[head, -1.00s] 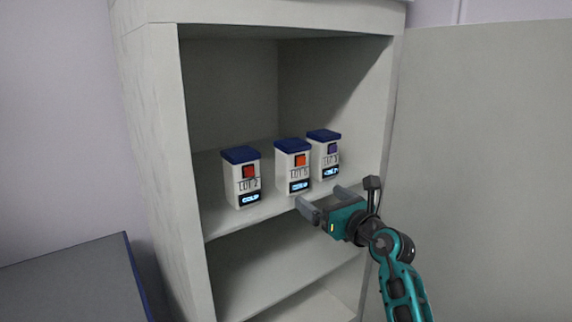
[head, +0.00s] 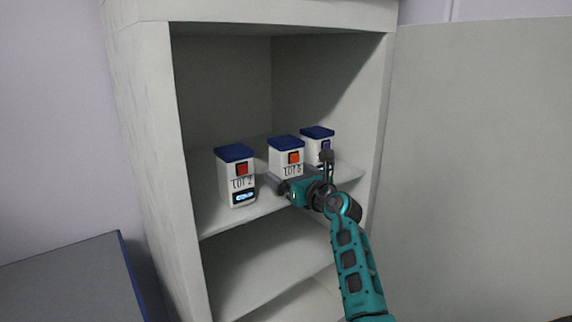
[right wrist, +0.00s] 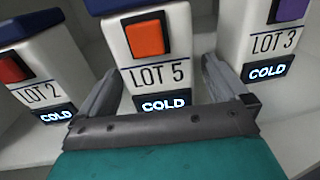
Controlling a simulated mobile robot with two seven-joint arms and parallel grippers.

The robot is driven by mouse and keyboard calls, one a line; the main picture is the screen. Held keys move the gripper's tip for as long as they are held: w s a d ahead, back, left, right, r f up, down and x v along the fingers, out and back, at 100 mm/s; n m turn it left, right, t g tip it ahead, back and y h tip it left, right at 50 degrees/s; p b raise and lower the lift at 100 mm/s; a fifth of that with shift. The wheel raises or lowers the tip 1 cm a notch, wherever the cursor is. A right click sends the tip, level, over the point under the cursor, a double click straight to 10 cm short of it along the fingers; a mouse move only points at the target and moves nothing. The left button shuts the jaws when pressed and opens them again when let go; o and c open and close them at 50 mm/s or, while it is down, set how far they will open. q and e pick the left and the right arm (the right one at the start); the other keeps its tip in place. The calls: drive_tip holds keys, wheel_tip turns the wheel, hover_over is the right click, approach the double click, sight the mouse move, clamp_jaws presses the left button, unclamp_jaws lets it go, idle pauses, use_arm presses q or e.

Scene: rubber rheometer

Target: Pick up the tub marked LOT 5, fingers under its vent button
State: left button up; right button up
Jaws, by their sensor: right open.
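The LOT 5 tub (head: 278,156) is white with a navy lid and an orange vent button (head: 293,158). It stands upright on the cabinet shelf, between two similar tubs. In the right wrist view the tub (right wrist: 182,62) is straight ahead, its orange button (right wrist: 146,38) above the label and a lit COLD display below. My right gripper (head: 298,174) is open at the tub's front, below button height. Its fingers lie to either side of the tub's lower part; I cannot tell whether they touch it. My left gripper is not in view.
The LOT 2 tub (head: 237,180), with a red button, stands left. The LOT 3 tub (right wrist: 245,45), with a purple button, stands close on the right, near my right finger. The shelf (head: 215,219) has side walls, and a lower shelf lies beneath.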

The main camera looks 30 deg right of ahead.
drive_tip(key=c, duration=1.2)
